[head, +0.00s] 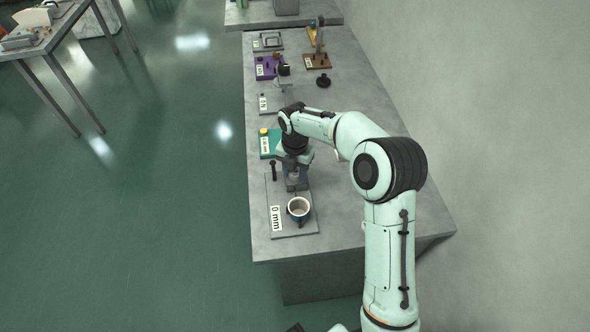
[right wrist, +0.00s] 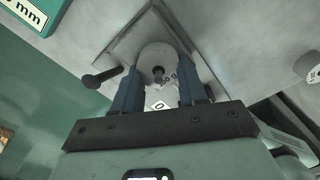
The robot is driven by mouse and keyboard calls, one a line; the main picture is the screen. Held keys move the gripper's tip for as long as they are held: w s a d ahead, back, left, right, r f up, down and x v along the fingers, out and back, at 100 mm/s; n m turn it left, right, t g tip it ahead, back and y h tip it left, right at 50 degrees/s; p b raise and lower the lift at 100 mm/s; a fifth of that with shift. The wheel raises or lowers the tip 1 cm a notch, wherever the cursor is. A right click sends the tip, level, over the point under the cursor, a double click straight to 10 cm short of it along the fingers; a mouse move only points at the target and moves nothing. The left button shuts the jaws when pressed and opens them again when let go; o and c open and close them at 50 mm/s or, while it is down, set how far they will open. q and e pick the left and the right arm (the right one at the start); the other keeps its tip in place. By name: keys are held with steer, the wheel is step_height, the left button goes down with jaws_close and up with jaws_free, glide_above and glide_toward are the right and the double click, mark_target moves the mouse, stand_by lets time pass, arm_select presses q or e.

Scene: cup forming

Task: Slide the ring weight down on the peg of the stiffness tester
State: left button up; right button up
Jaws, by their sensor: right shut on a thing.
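The stiffness tester is a grey plate (head: 285,225) at the near end of the bench, with a white "0 mm" label. My right gripper (head: 296,187) points down over the plate's far part. The dark tip of the peg (right wrist: 158,76) shows at the middle of the disc. How far down the peg the disc sits, I cannot tell.
A cup (head: 298,209) stands on the plate's near part. A dark post (head: 273,170) rises at the plate's left; it also shows in the right wrist view (right wrist: 100,78). A teal plate (head: 266,145) and a purple plate (head: 266,68) lie farther back. The bench's right side is mostly clear.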

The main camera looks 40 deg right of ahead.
steer(key=o, duration=1.7)
steer(key=shift+c, duration=0.2)
steer(key=shift+r+p, duration=1.45)
steer(key=shift+r, duration=0.95)
arm_select(q)
steer(key=w+r+p, duration=0.1)
steer(key=w+r, duration=0.3)
steer(key=r, duration=0.1)
steer(key=shift+r+p, duration=0.35)
steer(key=shift+r, duration=0.05)
arm_select(e)
steer(key=shift+r, duration=1.65)
